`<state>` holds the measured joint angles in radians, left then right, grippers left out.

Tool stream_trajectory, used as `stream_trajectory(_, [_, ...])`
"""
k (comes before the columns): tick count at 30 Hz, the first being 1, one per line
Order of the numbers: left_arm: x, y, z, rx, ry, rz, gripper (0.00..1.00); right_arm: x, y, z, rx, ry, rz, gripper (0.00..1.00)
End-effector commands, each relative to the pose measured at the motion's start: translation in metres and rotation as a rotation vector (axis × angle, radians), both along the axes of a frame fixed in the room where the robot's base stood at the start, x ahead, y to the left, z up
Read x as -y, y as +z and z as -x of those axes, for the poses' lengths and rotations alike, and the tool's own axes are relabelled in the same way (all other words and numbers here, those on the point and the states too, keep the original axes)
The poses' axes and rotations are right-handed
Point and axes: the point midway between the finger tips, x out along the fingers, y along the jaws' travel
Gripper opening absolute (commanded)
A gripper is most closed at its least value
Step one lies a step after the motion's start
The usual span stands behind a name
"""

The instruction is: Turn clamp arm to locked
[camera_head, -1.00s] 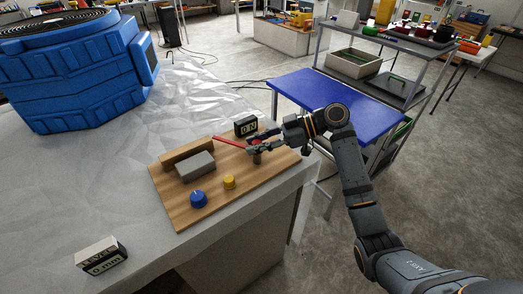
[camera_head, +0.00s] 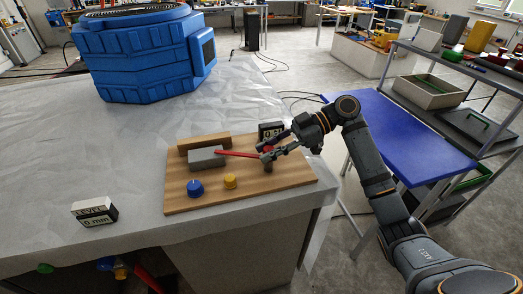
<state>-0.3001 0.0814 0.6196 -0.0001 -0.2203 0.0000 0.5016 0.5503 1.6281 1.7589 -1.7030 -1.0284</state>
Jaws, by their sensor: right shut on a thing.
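The red clamp arm (camera_head: 237,154) is a thin bar on the wooden board (camera_head: 247,186). Its left end reaches the right end of the grey block (camera_head: 206,158); I cannot tell whether it presses on it. My right gripper (camera_head: 268,155) is shut at the right end of the red arm, and its fingers partly hide the pivot there. My left gripper is out of view.
A small black display (camera_head: 271,130) stands behind the gripper. A large blue machine part (camera_head: 146,54) stands behind.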

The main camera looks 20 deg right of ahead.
Motion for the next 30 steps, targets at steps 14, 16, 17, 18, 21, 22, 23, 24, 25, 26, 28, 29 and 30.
stream_trajectory(14, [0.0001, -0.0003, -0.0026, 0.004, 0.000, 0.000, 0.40, 0.0026, 0.0000, 0.0008, 0.001, 0.003, 0.002, 0.00])
stream_trajectory(16, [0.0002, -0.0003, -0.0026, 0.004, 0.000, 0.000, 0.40, 0.0025, 0.0000, 0.0008, 0.001, 0.003, 0.002, 0.37])
stream_trajectory(17, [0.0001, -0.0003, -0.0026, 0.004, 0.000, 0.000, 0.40, 0.0025, 0.0000, 0.0008, 0.001, 0.003, 0.001, 0.41])
stream_trajectory(18, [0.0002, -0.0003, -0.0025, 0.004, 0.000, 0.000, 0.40, 0.0025, 0.0000, 0.0008, 0.001, 0.003, 0.001, 0.47])
stream_trajectory(21, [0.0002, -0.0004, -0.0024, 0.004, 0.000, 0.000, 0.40, 0.0024, -0.0001, 0.0008, 0.001, 0.003, 0.001, 0.52])
stream_trajectory(22, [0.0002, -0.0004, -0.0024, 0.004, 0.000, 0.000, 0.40, 0.0023, 0.0000, 0.0007, 0.001, 0.003, 0.001, 0.52])
stream_trajectory(23, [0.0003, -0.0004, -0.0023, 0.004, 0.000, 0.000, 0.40, 0.0024, -0.0001, 0.0007, 0.001, 0.003, 0.001, 0.52])
stream_trajectory(24, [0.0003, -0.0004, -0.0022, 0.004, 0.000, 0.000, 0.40, 0.0023, 0.0000, 0.0007, 0.001, 0.003, 0.001, 0.52])
stream_trajectory(25, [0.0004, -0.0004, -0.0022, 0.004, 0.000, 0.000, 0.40, 0.0023, 0.0000, 0.0007, 0.001, 0.003, 0.001, 0.52])
stream_trajectory(26, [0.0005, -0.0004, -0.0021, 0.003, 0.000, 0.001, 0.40, 0.0023, -0.0001, 0.0007, 0.001, 0.003, 0.001, 0.52])
stream_trajectory(28, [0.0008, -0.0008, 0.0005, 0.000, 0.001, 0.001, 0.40, 0.0031, 0.0002, 0.0008, 0.000, 0.002, 0.001, 0.52])
stream_trajectory(29, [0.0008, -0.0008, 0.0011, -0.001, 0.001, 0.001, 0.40, 0.0045, 0.0007, 0.0007, 0.000, 0.001, 0.001, 0.52])
stream_trajectory(30, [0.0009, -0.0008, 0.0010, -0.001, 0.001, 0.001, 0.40, 0.0078, 0.0019, 0.0007, 0.000, 0.001, 0.002, 0.52])
